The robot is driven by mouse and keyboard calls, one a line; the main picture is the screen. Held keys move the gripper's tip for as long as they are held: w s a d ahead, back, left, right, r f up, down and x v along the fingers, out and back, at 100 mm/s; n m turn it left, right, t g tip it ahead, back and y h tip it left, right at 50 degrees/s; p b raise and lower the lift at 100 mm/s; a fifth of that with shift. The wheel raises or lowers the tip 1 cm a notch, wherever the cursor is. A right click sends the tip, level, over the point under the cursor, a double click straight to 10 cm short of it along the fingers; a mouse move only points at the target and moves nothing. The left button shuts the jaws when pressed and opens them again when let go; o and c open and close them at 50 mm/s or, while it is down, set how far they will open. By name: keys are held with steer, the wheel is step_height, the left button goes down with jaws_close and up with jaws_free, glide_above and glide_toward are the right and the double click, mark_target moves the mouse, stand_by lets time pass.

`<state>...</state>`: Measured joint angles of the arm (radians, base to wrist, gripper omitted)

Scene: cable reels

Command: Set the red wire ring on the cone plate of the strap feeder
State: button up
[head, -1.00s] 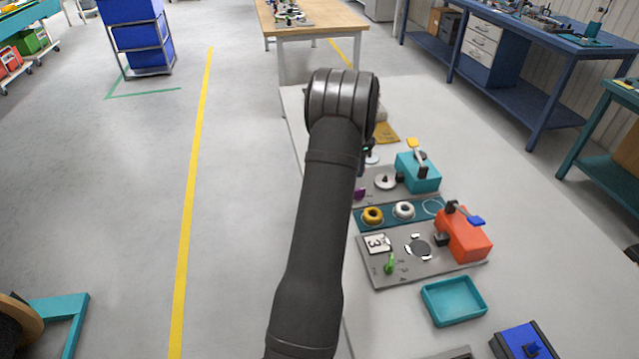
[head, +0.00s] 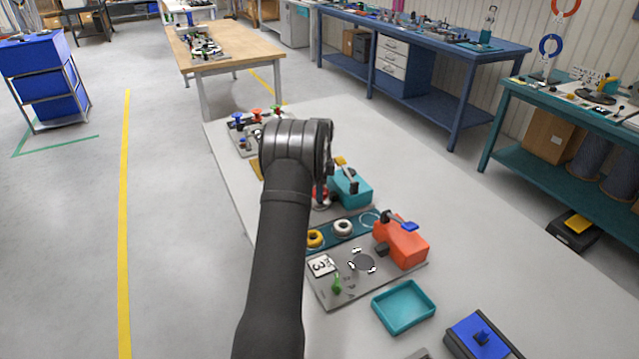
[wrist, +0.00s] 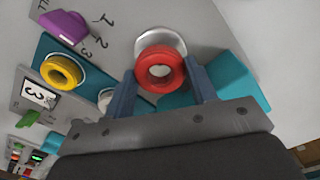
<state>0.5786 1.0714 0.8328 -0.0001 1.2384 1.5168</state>
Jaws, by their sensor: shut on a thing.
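My gripper (wrist: 162,85) is shut on the red wire ring (wrist: 143,72), which sits between its two blue-grey fingers. In the wrist view a round silver plate (wrist: 160,36) shows right behind the ring, partly covered by it. I cannot tell whether ring and plate touch. In the head view the red ring (head: 320,190) shows just below my wrist, over the silver plate (head: 322,206) beside the teal machine (head: 352,188). My arm hides most of the gripper there. No label shows which machine is the strap feeder.
A teal strip holds a yellow ring (head: 315,240), a white ring (head: 343,228) and a thin pale ring (head: 369,218). An orange machine (head: 405,248) with a blue lever stands nearer. A teal tray (head: 404,285) and a blue box (head: 480,338) lie in front. A purple part (wrist: 65,25) is near the plate.

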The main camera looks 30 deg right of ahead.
steer(key=shift+f, duration=0.1)
steer(key=shift+f, duration=1.2)
steer(key=o, duration=1.1)
steer(key=shift+c, duration=0.2)
steer(key=shift+r, duration=0.1)
step_height(320, 180, up, 8)
steer(key=shift+f, duration=0.1)
